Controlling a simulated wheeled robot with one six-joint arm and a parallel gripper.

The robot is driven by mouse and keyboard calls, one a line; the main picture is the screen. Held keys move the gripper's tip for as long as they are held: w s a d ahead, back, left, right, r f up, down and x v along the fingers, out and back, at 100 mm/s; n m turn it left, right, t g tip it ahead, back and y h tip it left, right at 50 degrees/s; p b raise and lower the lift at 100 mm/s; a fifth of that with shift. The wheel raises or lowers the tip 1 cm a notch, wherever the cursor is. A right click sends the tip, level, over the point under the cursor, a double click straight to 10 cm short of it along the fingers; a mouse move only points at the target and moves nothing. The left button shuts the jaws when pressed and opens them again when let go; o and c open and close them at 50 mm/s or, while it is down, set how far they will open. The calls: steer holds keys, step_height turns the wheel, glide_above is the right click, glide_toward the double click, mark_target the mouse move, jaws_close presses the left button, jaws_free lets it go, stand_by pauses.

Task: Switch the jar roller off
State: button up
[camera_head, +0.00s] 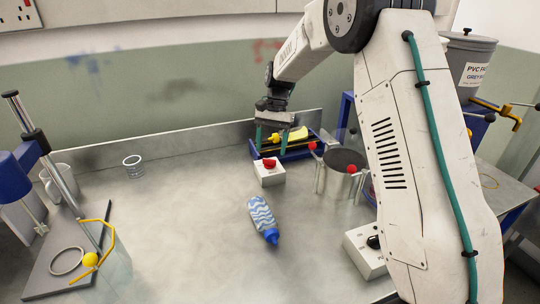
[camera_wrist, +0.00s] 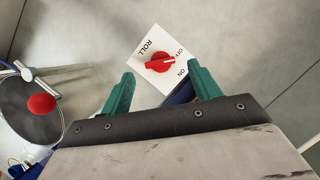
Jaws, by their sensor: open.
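The jar roller (camera_head: 318,150) is a blue frame with dark rollers at the back of the bench, with a yellow jar (camera_head: 290,135) on it. Its white switch box (camera_head: 270,180) stands just in front, with a red knob (camera_head: 269,163) on top.
A blue-and-white bottle (camera_head: 262,218) lies in front. Another white box (camera_head: 362,258) with a black knob is nearer right.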

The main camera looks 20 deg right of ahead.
mark_target(269, 163)
steer(key=shift+x, duration=1.8)
steer(key=shift+c, duration=0.3)
steer(key=c, duration=0.9)
